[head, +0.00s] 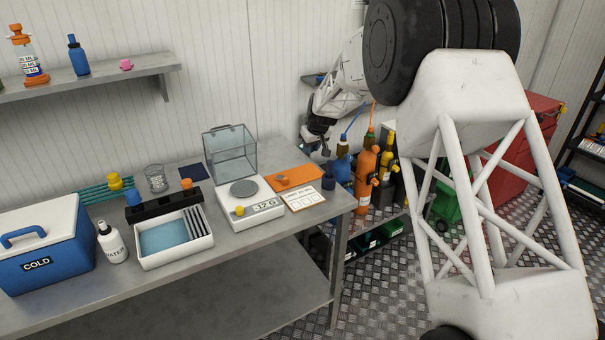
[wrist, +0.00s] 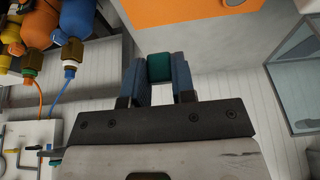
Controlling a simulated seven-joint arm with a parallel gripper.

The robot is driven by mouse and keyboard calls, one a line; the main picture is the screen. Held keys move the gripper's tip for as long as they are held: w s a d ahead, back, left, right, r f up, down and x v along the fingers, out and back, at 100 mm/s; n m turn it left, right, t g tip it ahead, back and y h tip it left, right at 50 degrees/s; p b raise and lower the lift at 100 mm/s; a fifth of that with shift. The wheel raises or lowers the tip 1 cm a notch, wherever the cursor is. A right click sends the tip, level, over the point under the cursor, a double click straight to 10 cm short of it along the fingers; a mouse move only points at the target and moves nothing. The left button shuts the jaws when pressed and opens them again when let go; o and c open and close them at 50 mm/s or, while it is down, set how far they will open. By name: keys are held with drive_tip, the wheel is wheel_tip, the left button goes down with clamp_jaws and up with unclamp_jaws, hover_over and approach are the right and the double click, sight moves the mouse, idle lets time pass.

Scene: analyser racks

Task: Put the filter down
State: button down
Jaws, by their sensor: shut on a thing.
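My gripper (wrist: 159,78) is shut on a small dark teal block, which I take to be the filter (wrist: 159,67); only its end shows between the two blue-grey fingers. In the head view my gripper (head: 322,150) points down near the right end of the table, above or beside its back edge. The filter cannot be made out there. An orange mat (head: 303,172) lies on the table close by, and it also shows at the top of the wrist view (wrist: 205,12).
A balance (head: 262,214) with a clear box (head: 229,152) stands left of the mat. A card (head: 303,198) and a dark blue cup (head: 328,179) are near the table's right end. Clear grey table (head: 225,250) shows in front.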

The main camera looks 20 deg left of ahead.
hover_over(309, 174)
drive_tip(key=shift+s+d+f, duration=0.1)
drive_tip(key=shift+d+f, duration=0.05)
drive_tip(key=shift+f, duration=0.8)
drive_tip(key=shift+s+d+f, duration=0.1)
drive_tip(key=shift+f, duration=0.8)
drive_tip(key=shift+s+d+f, duration=0.1)
drive_tip(key=shift+d+f, duration=0.05)
drive_tip(key=shift+f, duration=0.8)
drive_tip(key=shift+f, duration=1.85)
drive_tip(key=shift+f, duration=0.1)
drive_tip(key=c, duration=0.9)
unclamp_jaws()
drive_tip(key=shift+c, duration=0.2)
drive_tip(key=v, duration=1.2)
